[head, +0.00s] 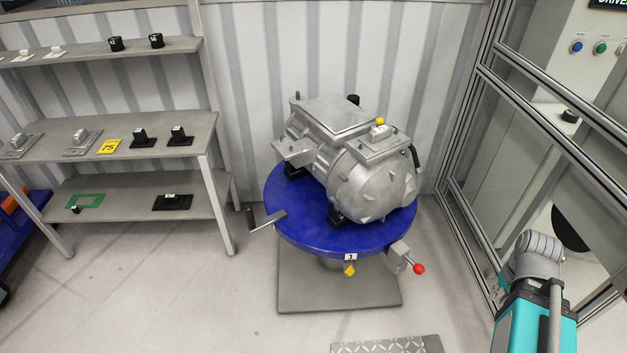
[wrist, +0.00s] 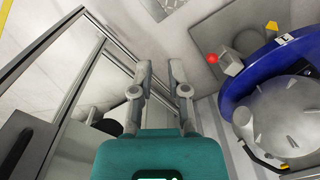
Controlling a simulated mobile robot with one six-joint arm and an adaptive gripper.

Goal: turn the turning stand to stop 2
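The turning stand has a round blue plate (head: 290,226) on a pedestal over a grey square base. A grey drive unit (head: 345,150) sits on the plate. A white label "1" (head: 351,257) on the front rim is just above a yellow pointer (head: 349,270). A lever with a red knob (head: 418,269) is at the rim's front right; a grey handle (head: 268,220) sticks out at the left. In the wrist view, my gripper (wrist: 161,64) is open and empty, apart from the stand; the blue plate (wrist: 240,88) and red knob (wrist: 212,58) are to its right.
A grey shelf rack (head: 150,150) with small parts stands at the left. A metal-framed glass enclosure (head: 480,130) stands at the right, close to my arm. A tread plate (head: 385,345) lies on the floor in front. The floor left of the stand is clear.

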